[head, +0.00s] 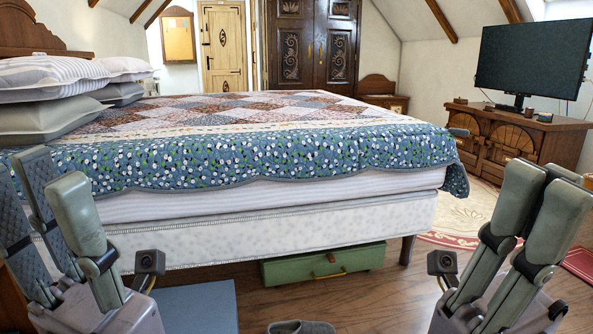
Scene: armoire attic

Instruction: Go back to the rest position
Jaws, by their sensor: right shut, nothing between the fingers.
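My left gripper (45,185) is at the lower left, fingers pointing up. Its fingers stand apart with the patterned pads showing, and nothing is between them. My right gripper (540,188) is at the lower right, fingers pointing up and closed together with nothing held. Both grippers are in front of the near side of the bed, well apart from each other.
The bed with a patchwork quilt (250,150) fills the middle ahead. A green box (322,265) is under it. A grey slipper (300,327) and a blue mat (200,306) lie on the floor. A cabinet (535,135) with a monitor (533,57) stands at right.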

